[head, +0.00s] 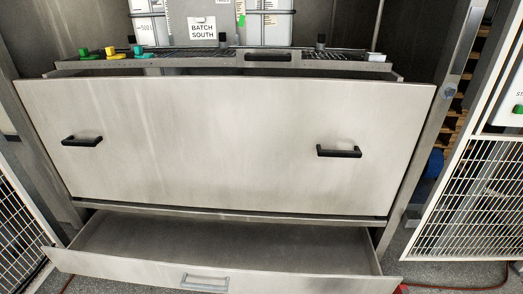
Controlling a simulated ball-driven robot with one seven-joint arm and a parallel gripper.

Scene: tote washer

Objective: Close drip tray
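The drip tray (216,275) is a shallow grey metal drawer at the bottom of the washer in the head view. It is pulled out toward me, and its empty inside floor shows behind its front. A light grey handle (205,283) sits at the middle of its front, close to the lower picture edge. My gripper is not in view.
Above the tray is a large metal front panel (230,140) with two black handles, at left (82,141) and right (339,151). A rack (210,60) with totes stands above it. White mesh fences (470,190) flank the washer; a red cable lies at lower right.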

